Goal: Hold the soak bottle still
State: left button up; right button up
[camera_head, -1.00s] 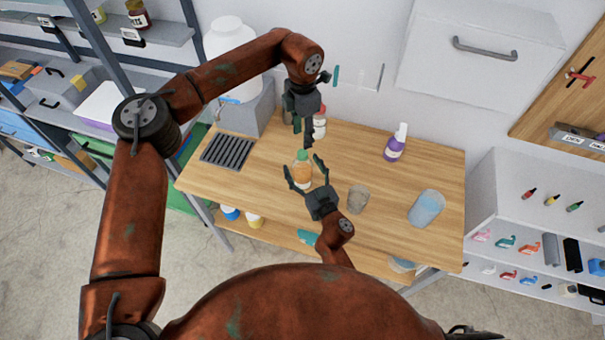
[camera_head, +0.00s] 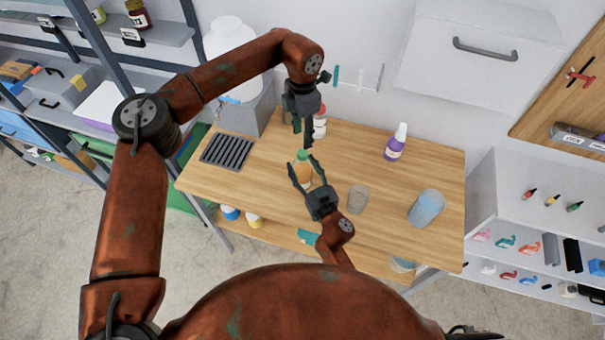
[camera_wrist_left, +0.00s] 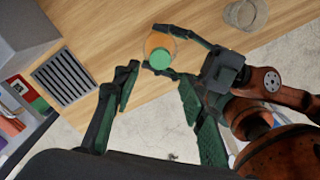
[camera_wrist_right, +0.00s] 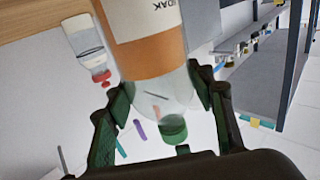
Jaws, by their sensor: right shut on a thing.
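The soak bottle (camera_head: 304,176), clear with an orange label and green cap, stands on the wooden bench. My right gripper (camera_head: 302,167) has its fingers closed in around its sides. The right wrist view shows the bottle (camera_wrist_right: 152,55) between the fingers, with part of the label lettering visible. My left gripper (camera_head: 303,130) hangs above and behind the bottle, pointing down. In the left wrist view its two fingers are apart with nothing between them, and the bottle's green cap (camera_wrist_left: 160,59) shows beyond them.
On the wooden bench (camera_head: 265,187), an empty clear cup (camera_head: 358,198) stands right of my right gripper, with a blue-filled beaker (camera_head: 426,208) farther right. A purple-labelled bottle (camera_head: 395,145) and a red-capped bottle (camera_head: 320,124) stand at the back. A dark drain grate (camera_head: 228,151) lies left.

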pick_arm(q)
jog(key=d+r+m+h, duration=0.4)
jog(key=d+r+h, duration=0.9)
jog(key=d+r, duration=0.85)
jog(key=w+a+r+n+t+h, duration=0.2)
jog(key=w+r+n+t+h, duration=0.2)
jog(key=w+r+n+t, duration=0.75)
jog(key=w+a+f+n+t+y, duration=0.25)
jog(key=w+a+y, duration=0.45)
jog(key=w+a, duration=0.4)
jog(key=m+g+y, duration=0.1)
jog(key=g+y, duration=0.9)
jog(key=g, duration=0.4)
send_over(303, 153)
notch_tip(303, 153, down, 31)
jog(key=shift+a+r, duration=0.1)
jog(key=shift+f, duration=3.85)
